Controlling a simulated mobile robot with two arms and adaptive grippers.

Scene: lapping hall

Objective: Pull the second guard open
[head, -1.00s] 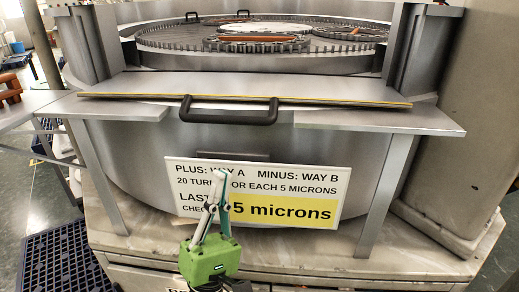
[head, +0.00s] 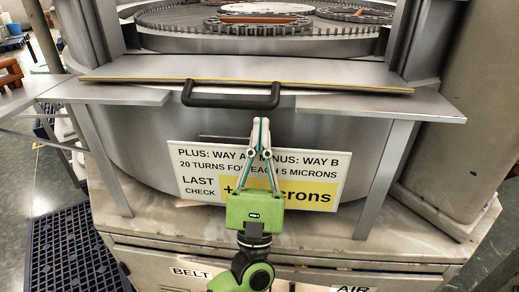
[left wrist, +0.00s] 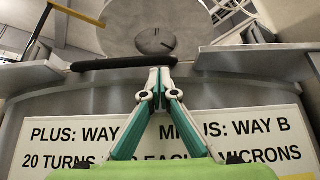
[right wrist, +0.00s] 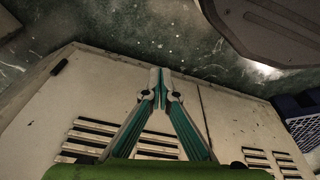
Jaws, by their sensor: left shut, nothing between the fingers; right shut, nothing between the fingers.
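A flat metal guard plate (head: 335,75) with a yellow-edged front lies across the front of the round lapping machine. A black bar handle (head: 231,100) is fixed at its front edge. My left gripper (head: 261,121) is shut and empty, pointing up just below the right part of the handle. In the left wrist view the handle (left wrist: 110,63) lies just beyond the fingertips (left wrist: 159,72); I cannot tell whether they touch. My right gripper (right wrist: 160,73) is shut and empty in the right wrist view, beside pale vented cabinet doors; it is not in the head view.
A sign (head: 200,170) with black lettering hangs on the machine front behind my left gripper. Metal legs (head: 384,180) stand at both sides. A cabinet (head: 160,245) is below, and a dark blue grid pallet (head: 70,255) lies on the floor at left.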

